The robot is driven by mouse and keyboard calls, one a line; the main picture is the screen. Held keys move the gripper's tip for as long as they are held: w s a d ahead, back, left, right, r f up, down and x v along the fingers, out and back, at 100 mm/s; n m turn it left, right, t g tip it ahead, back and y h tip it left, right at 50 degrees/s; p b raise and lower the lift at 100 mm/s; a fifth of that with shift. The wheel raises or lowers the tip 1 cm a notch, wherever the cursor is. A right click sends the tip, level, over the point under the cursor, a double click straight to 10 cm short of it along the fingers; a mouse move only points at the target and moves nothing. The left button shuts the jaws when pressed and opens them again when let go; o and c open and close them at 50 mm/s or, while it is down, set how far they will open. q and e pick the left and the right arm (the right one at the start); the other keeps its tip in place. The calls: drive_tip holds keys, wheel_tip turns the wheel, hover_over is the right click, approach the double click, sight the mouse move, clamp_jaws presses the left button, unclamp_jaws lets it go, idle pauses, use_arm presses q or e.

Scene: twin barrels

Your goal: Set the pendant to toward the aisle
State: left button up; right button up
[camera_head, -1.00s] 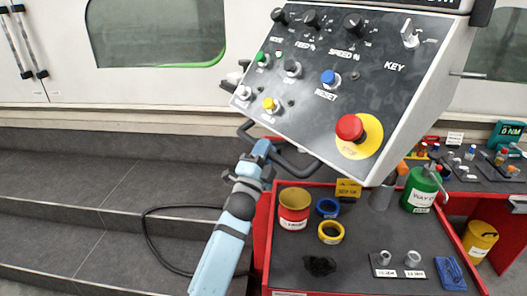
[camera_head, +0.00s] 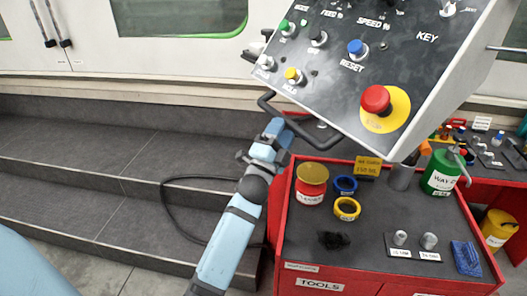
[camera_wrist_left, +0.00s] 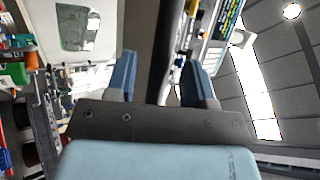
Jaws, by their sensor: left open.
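The pendant (camera_head: 400,60) is a tilted dark panel in a pale housing, with knobs, coloured buttons and a red stop button (camera_head: 375,99) on a yellow disc. A black bar handle (camera_head: 318,138) runs along its lower left edge. My left gripper (camera_head: 275,128) is at the left part of this handle. In the left wrist view, my left gripper (camera_wrist_left: 160,80) is open, with a dark bar (camera_wrist_left: 167,50) running between its two blue fingers. Contact with the bar cannot be told. My right gripper is not in view.
A red tool cart (camera_head: 330,282) stands below the pendant, holding a red can (camera_head: 311,183), blue and yellow rings and a green can (camera_head: 441,172). Grey steps (camera_head: 90,165) and a black cable (camera_head: 170,208) lie to the left. A yellow container (camera_head: 498,230) stands at right.

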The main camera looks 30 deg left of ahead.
use_arm(q)
drive_tip(key=s+b, duration=0.1)
drive_tip(key=s, duration=1.1)
drive_tip(key=shift+d, duration=0.35)
